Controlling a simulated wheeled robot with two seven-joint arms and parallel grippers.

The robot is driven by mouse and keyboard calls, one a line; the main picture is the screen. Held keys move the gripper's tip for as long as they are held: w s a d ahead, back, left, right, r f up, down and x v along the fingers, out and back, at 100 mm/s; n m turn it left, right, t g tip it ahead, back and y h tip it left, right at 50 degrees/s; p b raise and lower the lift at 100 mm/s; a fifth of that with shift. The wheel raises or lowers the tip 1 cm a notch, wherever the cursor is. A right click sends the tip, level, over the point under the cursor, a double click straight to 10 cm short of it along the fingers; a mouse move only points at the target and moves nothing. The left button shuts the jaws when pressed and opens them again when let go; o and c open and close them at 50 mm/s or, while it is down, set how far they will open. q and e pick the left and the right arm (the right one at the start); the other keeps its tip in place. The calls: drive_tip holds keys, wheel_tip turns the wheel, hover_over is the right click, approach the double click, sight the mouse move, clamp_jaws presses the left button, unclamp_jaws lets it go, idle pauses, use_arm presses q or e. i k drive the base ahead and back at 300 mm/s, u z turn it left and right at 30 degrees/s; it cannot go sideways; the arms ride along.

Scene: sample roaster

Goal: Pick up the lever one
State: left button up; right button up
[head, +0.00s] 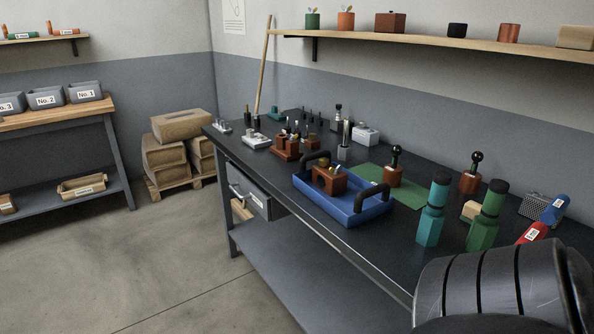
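Several things on the dark workbench could answer to "the lever one", and I cannot tell which does. A wooden piece with a black knob on a stem (393,174) stands on the green mat. A similar knobbed piece (470,183) stands farther right, behind the teal and green canisters. A small brown wooden box with a metal top fitting (329,180) sits in the blue tray. Silver and black upright devices (344,147) stand farther back. Neither gripper shows. A dark part of my own body fills the bottom right corner.
The blue tray (372,212) has black handles. A teal canister (431,213) and a green canister (485,216) stand near the front edge. Red (531,233) and blue (553,210) cylinders lie at right. A wall shelf (430,40) runs above the bench.

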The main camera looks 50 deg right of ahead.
sight(392, 176)
drive_tip(key=u, duration=0.3)
drive_tip(key=i, duration=1.2)
drive_tip(key=z, duration=1.95)
